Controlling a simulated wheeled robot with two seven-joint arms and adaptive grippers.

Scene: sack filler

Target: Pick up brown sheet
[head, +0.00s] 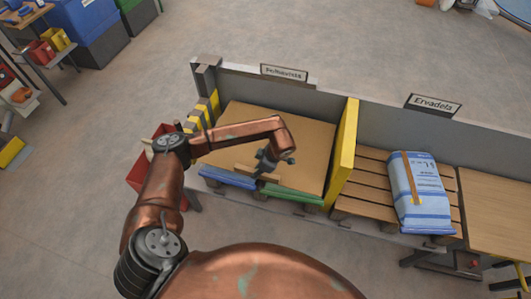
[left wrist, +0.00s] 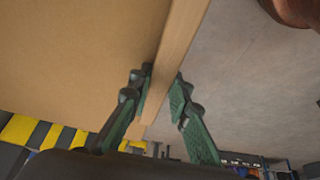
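The brown sheet (head: 290,135) lies flat in the left bay, under the left sign. It fills the left part of the left wrist view (left wrist: 70,60). A narrow wooden strip (head: 245,171) runs along its front edge; it also shows in the left wrist view (left wrist: 178,45). My left gripper (head: 265,167) reaches down at this front edge. In the left wrist view its two fingers (left wrist: 162,78) stand on either side of the strip, very close to it. I cannot tell whether they press on it. My right gripper is not in view.
A yellow divider (head: 344,152) stands right of the sheet. Beyond it a blue-white sack (head: 420,195) lies on a wooden pallet (head: 354,180). Blue (head: 228,178) and green (head: 292,194) pieces sit below the sheet's front edge. A red bin (head: 146,170) stands at the left.

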